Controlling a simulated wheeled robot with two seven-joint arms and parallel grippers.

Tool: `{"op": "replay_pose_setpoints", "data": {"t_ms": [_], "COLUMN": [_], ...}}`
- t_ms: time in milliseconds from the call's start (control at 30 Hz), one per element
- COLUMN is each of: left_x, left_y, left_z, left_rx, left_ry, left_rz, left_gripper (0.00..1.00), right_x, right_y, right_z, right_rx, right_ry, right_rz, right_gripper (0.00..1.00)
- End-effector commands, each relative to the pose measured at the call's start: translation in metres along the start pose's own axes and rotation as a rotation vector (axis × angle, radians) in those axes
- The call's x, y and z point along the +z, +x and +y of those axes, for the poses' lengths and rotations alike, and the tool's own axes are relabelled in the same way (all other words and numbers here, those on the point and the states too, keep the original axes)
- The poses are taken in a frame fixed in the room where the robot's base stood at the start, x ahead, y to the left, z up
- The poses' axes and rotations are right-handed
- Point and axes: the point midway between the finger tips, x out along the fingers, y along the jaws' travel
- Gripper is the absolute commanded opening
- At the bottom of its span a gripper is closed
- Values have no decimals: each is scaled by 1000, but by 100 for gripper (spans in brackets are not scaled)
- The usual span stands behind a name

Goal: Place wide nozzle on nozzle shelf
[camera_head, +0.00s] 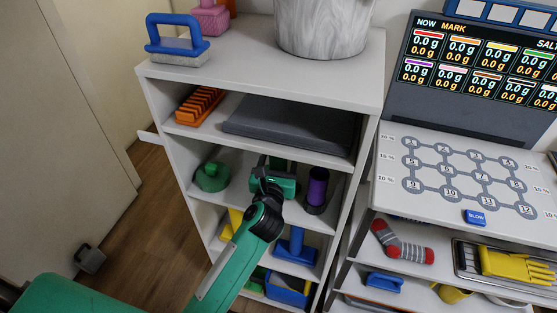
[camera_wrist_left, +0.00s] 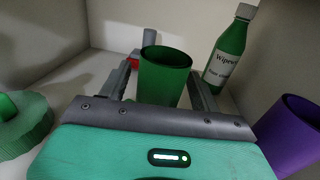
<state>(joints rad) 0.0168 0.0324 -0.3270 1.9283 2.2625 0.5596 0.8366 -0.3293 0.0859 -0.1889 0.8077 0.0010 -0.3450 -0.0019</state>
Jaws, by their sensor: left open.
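My left gripper (camera_head: 275,172) reaches into the middle compartment of the white shelf unit (camera_head: 345,88). In the left wrist view, its open fingers (camera_wrist_left: 162,72) stand on both sides of a green hollow cup-like piece (camera_wrist_left: 164,76), which may be the wide nozzle. The piece stands upright with its round opening up. I cannot tell whether the fingers touch it. A purple tube (camera_head: 317,187) stands to the right in the same compartment; it also shows in the left wrist view (camera_wrist_left: 292,135). My right gripper is not in view.
A round green piece (camera_head: 212,177) lies left in the compartment. A green bottle (camera_wrist_left: 230,50) and a small red thing (camera_wrist_left: 135,60) stand behind. Above are an orange rack (camera_head: 200,107) and a grey slab (camera_head: 290,125); below is a blue piece (camera_head: 296,248).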

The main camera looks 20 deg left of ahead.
Motion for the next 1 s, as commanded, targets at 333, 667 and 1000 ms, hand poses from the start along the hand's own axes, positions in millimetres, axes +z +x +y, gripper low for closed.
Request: {"op": "replay_pose_setpoints", "data": {"t_ms": [333, 667, 1000], "left_x": [0, 1, 3], "left_y": [-31, -95, -120], "left_z": [0, 0, 0], "left_rx": [0, 0, 0], "left_ry": [-2, -2, 0], "left_rz": [2, 2, 0], "left_gripper": [64, 64, 64], "right_x": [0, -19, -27], "right_y": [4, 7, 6], "right_z": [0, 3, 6], "right_rx": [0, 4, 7], "right_ry": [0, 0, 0], "right_rz": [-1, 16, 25], "right_gripper": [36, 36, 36]}}
